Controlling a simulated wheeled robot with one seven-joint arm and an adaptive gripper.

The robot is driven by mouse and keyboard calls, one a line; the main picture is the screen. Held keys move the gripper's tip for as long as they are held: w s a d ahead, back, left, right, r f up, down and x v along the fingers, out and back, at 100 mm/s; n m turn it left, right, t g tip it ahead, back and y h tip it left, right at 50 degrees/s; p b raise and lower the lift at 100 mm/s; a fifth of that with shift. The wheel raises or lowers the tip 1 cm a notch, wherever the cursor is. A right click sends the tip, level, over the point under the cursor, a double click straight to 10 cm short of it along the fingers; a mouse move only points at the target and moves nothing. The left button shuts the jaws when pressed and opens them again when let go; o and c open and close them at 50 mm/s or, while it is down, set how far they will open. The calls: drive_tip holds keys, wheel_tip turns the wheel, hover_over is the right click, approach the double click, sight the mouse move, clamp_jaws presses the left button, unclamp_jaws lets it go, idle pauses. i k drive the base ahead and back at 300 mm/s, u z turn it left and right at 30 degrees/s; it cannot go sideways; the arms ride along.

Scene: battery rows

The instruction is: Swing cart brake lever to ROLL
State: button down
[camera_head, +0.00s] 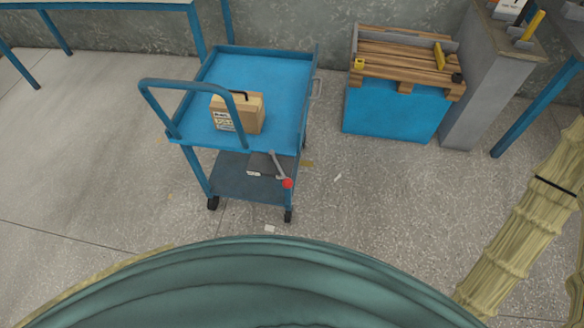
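A blue two-shelf cart (262,72) on casters stands left of centre, with a tubular push handle (190,86) at its near left. A grey brake lever (278,165) with a red knob (288,183) sits at the cart's lower front right. The lever slants down to the right from a grey bracket (258,165). A small pale label is by the bracket; its text is too small to read, so I cannot tell which position the lever is in. My gripper is not in view.
A tan box (252,117) with a dark handle sits on the cart's top shelf. A blue bin topped by a wooden pallet (398,75) and a grey pillar (492,85) stand at right. A blue-legged table (110,3) is at back left. Floor left of the cart is clear.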

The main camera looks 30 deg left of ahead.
sight(287, 184)
drive_tip(key=k, duration=0.5)
drive_tip(key=u, duration=0.7)
drive_tip(key=i, duration=0.5)
